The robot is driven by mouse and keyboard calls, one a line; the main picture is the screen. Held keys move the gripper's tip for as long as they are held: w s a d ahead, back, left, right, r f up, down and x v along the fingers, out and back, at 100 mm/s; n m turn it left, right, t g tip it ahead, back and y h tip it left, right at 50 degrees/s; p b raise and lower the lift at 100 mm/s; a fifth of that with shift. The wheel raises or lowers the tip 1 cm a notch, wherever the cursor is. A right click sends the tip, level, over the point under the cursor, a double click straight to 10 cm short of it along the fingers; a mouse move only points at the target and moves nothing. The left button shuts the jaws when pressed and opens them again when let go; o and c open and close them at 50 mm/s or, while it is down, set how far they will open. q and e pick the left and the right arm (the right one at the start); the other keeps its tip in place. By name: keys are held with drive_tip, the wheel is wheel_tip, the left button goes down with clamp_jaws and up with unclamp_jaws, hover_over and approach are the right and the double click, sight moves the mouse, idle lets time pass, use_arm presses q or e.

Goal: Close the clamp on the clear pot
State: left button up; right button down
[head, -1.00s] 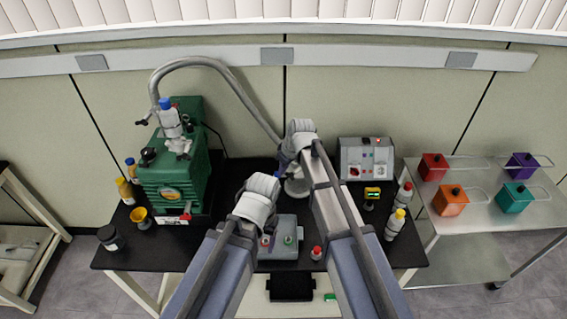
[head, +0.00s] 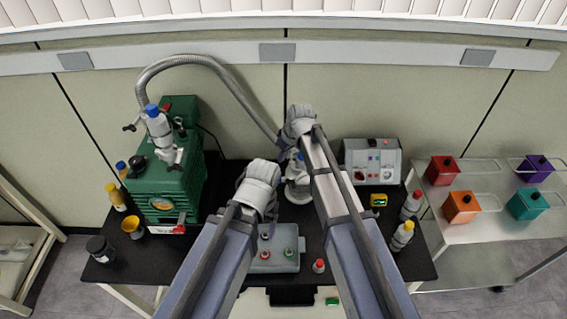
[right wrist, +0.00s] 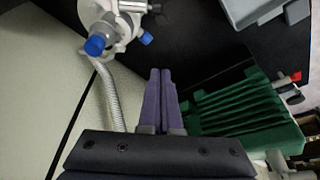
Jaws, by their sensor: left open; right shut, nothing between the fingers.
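What looks like the clear pot (head: 297,193) stands at the back middle of the black bench, where the grey hose comes down. My right arm partly covers it. In the right wrist view its pale round top (right wrist: 120,22) shows with blue knobs, at the upper left. I cannot make out the clamp or its state. My right gripper (head: 287,154) is just behind the pot in the head view. Its purple fingers (right wrist: 160,72) are together and empty, apart from the pot. My left gripper (head: 262,185) is open, in front and left of the pot; its fingers are mostly hidden.
A green pump (head: 167,188) with a blue-capped fitting stands on the left. The grey hose (head: 225,75) arches from it. A grey box (head: 275,262) lies in front, and a control box (head: 372,165) stands at right. Several bottles stand near the bench's ends.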

sight(302, 177)
drive_tip(key=b+x, duration=1)
drive_tip(key=s+d+p, duration=0.1)
drive_tip(key=s+d, duration=0.1)
drive_tip(key=s, duration=0.1)
drive_tip(key=shift+d+r, duration=0.15)
drive_tip(key=shift+d, duration=0.2)
drive_tip(key=shift+s+d+n, duration=0.1)
drive_tip(key=shift+d+n, duration=0.4)
drive_tip(key=shift+n, duration=0.1)
drive_tip(key=shift+d+n+g+y, duration=0.45)
drive_tip(key=shift+d+n, duration=0.65)
drive_tip(key=shift+n, duration=0.3)
drive_tip(key=d+n, duration=0.1)
drive_tip(key=d+n+g, duration=0.1)
drive_tip(key=n, duration=0.1)
drive_tip(key=d+n, duration=0.1)
drive_tip(key=shift+w+g, duration=0.25)
drive_tip(key=shift+w+d+n, duration=0.15)
drive_tip(key=shift+d+n, duration=0.15)
drive_tip(key=shift+d, duration=0.2)
